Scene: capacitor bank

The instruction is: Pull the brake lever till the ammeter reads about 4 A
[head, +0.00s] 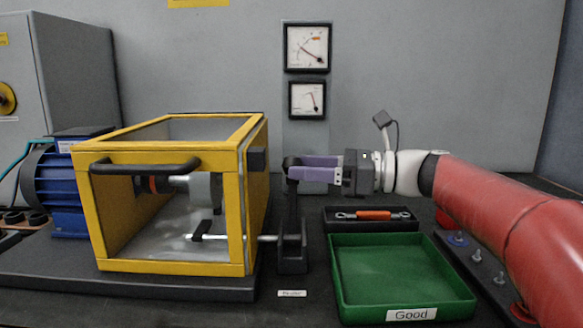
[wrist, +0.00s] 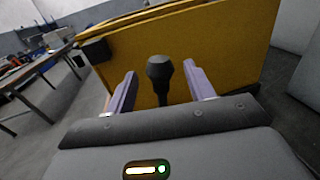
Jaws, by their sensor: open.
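The brake lever (head: 292,212) is a black upright bar with a rounded knob. It stands in a dark base right of the yellow guarded machine, above a small label too blurred to read surely. My gripper (head: 300,173) comes from the right with its purple fingers at the knob's height. In the wrist view the knob (wrist: 159,70) stands between the two open fingers, with a gap visible on each side. Two square dials hang on the wall: an upper one (head: 307,46) and a smaller lower one (head: 307,99). Both needles point down-right; their scales are too small to read.
The yellow guard frame (head: 255,200) stands close left of the lever. A green tray (head: 400,270) marked "Good" and a dark tray holding an orange-handled tool (head: 373,215) lie to the right. A blue motor (head: 62,185) is at far left.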

